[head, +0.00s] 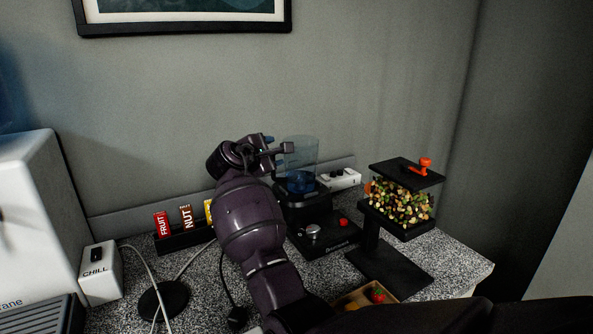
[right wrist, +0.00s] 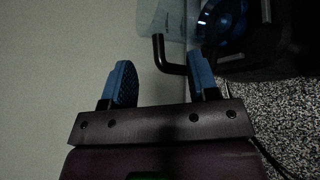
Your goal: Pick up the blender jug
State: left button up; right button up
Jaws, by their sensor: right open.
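The blender jug (head: 304,155) is a clear cylinder with a blue lower part, standing upright on the black blender base (head: 325,238) in the head view. My right gripper (head: 278,144) is at the jug's left side, near its upper part. In the right wrist view the jug (right wrist: 160,18) is at the top, with its black bent handle (right wrist: 158,48) reaching in between the open blue fingers of my right gripper (right wrist: 163,82). The handle lies closer to the right finger; I cannot tell whether they touch. My left gripper is not in view.
A dispenser of mixed nuts (head: 399,204) stands right of the blender. A power strip (head: 340,179) lies behind. Fruit and nut packets (head: 186,218), a white CHILL box (head: 100,272) and a white appliance (head: 35,215) are left. A fruit tray (head: 352,299) is in front.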

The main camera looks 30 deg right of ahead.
aim_at(294, 166)
jog(key=x, duration=0.4)
jog(key=shift+w+b, duration=0.15)
jog(key=shift+b, duration=0.2)
jog(key=c, duration=0.9)
jog(key=shift+f, duration=0.2)
grip_shut()
